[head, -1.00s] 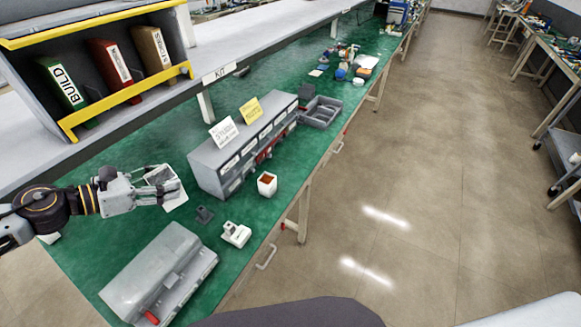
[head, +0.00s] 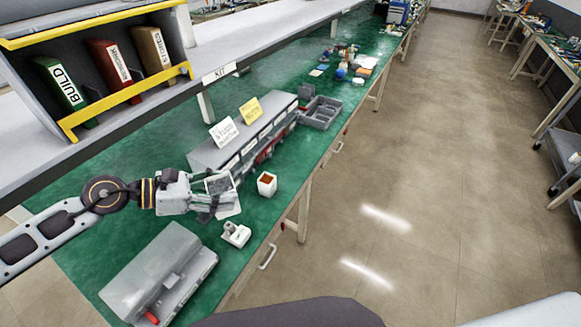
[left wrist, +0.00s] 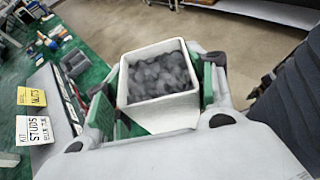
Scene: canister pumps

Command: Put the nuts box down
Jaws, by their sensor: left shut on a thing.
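The nuts box is a small white open box (left wrist: 158,114) full of dark grey pieces in the left wrist view. It also shows in the head view (head: 221,187), tilted and partly hidden by the fingers. My left gripper (left wrist: 160,95) is shut on it, with green-padded fingers on either side. In the head view, my left gripper (head: 208,196) holds the box in front of the near end of the grey drawer unit. I cannot tell the gap between the box and the green bench top (head: 95,222). My right gripper is not in view.
A white box with brown contents (head: 267,184) stands right of the held box. A small white device (head: 236,234) and a large grey case (head: 160,275) stand nearer. The grey drawer unit (head: 255,137) carries signs. A grey tray (head: 321,113) lies beyond.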

